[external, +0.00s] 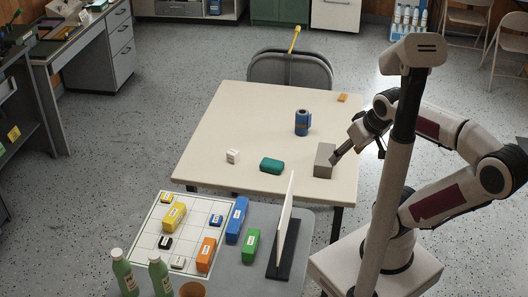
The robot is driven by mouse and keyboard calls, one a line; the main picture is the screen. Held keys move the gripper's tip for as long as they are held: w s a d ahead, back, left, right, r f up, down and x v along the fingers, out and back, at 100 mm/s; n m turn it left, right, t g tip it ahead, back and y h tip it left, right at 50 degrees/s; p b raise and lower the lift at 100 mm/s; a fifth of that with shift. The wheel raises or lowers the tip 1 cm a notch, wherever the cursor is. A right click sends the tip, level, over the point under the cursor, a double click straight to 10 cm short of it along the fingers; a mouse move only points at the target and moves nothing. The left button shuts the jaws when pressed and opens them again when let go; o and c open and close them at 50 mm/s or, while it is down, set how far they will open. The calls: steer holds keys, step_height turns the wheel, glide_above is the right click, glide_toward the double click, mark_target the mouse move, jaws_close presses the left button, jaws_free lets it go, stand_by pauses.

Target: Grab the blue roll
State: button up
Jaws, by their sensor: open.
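The blue roll (302,123) stands upright on the cream table (230,125), right of the table's middle. My gripper (336,157) is low over the right side of the table, at the upper right edge of a grey block (323,163). It is to the right of the roll and nearer the camera, apart from it. My gripper is open and holds nothing that I can see. Its fingertips are small here, and whether they touch the grey block I cannot tell.
A white block (233,156) and a green block (272,165) lie on the table's near side. A small orange block (342,98) lies at the far right. A nearer grey table (305,218) carries coloured blocks, bottles and an upright white panel (286,218). The table's left half is mostly clear.

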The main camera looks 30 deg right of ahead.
steer(key=shift+w, duration=0.1)
steer(key=m+t+h, duration=0.2)
steer(key=t+h, duration=0.1)
steer(key=t, duration=0.2)
glide_above(302, 114)
steer(key=s+a, duration=0.8)
steer(key=s, duration=0.4)
step_height(302, 114, down, 10)
steer(key=w+d+f+t, duration=0.1)
steer(key=w+d+f, duration=0.2)
steer(key=f, duration=0.4)
steer(key=w+d+f+t, duration=0.1)
steer(key=w+d+f, duration=0.2)
steer(key=f, duration=0.4)
steer(key=shift+w+d+t, duration=0.3)
steer(key=shift+d, duration=0.2)
steer(key=shift+x, duration=1.25)
